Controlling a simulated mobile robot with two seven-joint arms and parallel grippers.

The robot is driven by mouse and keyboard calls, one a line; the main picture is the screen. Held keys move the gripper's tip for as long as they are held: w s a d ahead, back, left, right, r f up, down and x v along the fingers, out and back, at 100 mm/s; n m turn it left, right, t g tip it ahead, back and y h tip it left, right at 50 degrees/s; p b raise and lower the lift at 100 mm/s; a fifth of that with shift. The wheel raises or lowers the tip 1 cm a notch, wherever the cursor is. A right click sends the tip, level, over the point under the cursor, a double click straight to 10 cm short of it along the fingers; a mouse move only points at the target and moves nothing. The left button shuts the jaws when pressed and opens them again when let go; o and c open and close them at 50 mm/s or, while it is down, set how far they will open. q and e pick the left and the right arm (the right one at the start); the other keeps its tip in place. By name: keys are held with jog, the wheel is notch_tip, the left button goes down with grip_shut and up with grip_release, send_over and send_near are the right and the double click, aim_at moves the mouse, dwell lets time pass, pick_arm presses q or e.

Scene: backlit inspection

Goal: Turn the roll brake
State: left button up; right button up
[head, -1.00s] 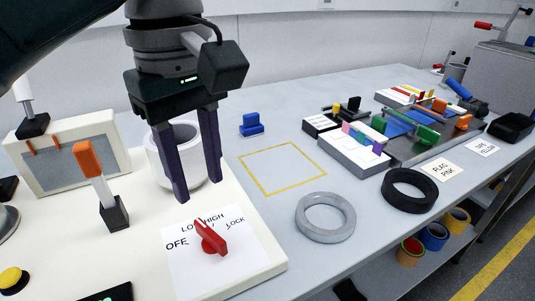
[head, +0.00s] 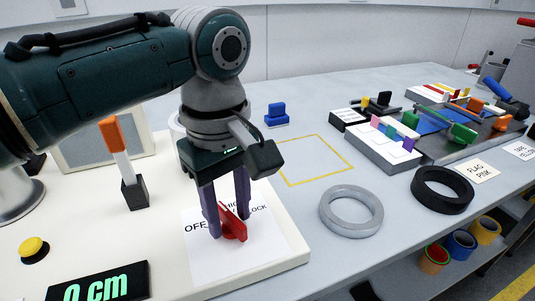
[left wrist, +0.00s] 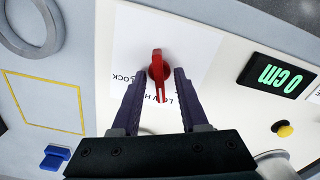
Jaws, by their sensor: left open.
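The red brake knob (head: 233,226) sits on a white label card (head: 240,252) marked OFF, LOW, HIGH and LOCK, on a cream panel. My left gripper (head: 228,222) is open and points down, with its purple fingers on either side of the knob. In the left wrist view the red knob (left wrist: 157,70) lies between the tips of the left gripper (left wrist: 158,74), with gaps showing on both sides. The fingers partly hide the lettering, and I cannot tell which mark the knob points at. My right gripper is not in view.
A black display (head: 100,286) reads 0 cm, with a yellow button (head: 34,248) near it. An orange-tipped lever (head: 112,138) stands left of my gripper. A grey ring (head: 351,210) and a black ring (head: 441,190) lie to the right. The yellow-outlined square (head: 318,160) is empty.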

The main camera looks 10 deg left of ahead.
pick_arm(q)
grip_shut()
dwell(0.3)
dwell(0.3)
